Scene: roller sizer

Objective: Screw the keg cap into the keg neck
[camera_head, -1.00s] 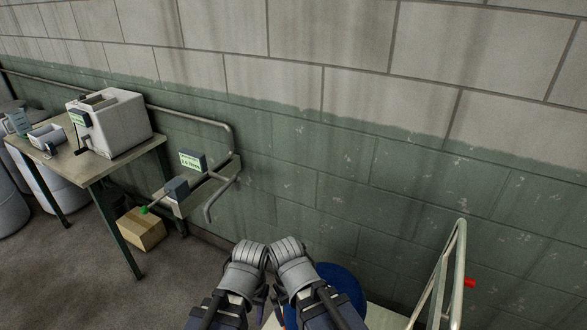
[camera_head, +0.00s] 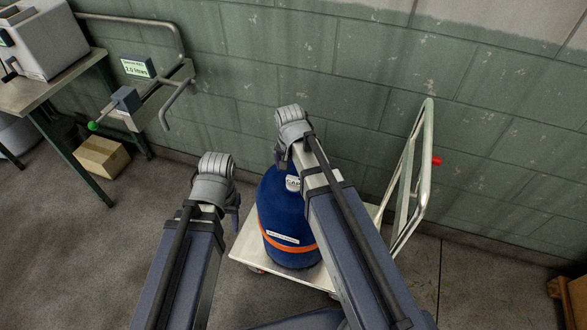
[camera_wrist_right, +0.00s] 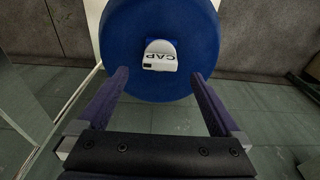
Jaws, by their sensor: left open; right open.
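The blue keg (camera_head: 287,222) with an orange band stands upright on a white trolley (camera_head: 250,254). The white keg cap (camera_head: 292,183), marked CAP, shows at the keg's top, partly hidden by my right arm. In the right wrist view, the cap (camera_wrist_right: 160,56) lies over the middle of the keg top (camera_wrist_right: 120,38). My right gripper (camera_wrist_right: 160,76) is open, its fingers to either side of the cap's line and apart from it. How the cap sits in the neck is hidden. My left gripper (camera_head: 236,215) is left of the keg, mostly hidden behind its wrist, and empty as far as shown.
The trolley's handle (camera_head: 425,185) rises on the right. A green-grey wall stands behind. A wall bracket with a 2.0 litres sign (camera_head: 137,67), a cardboard box (camera_head: 101,157) and a table (camera_head: 45,90) are at the left. Floor is clear at the lower left.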

